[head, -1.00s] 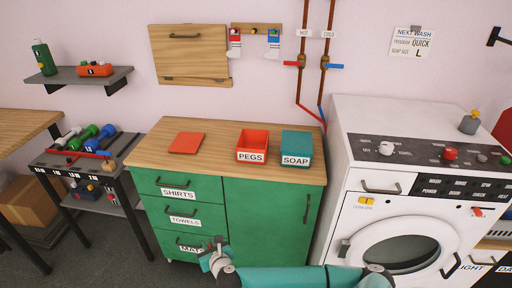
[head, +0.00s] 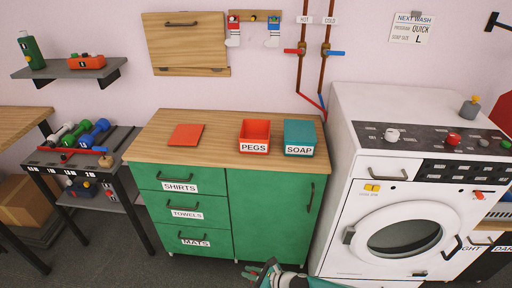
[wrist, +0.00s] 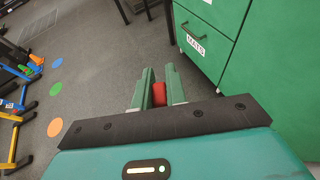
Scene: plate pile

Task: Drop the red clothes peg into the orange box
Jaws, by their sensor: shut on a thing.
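The orange box (head: 254,132), labelled PEGS, stands open on the wooden worktop of the green cabinet. My gripper (wrist: 159,88) is shut on a small red thing, the red peg (wrist: 159,94), between its fingers in the wrist view. Only part of the peg shows there. In the head view my gripper (head: 258,270) is at the bottom edge, low in front of the cabinet and well below the box. The peg is too small to make out clearly there.
A teal SOAP box (head: 299,138) stands right beside the orange box. A flat orange-red square (head: 186,135) lies on the worktop (head: 215,146) to the left. The white washing machine (head: 405,220) is on the right. A rack with dumbbells (head: 80,138) is on the left.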

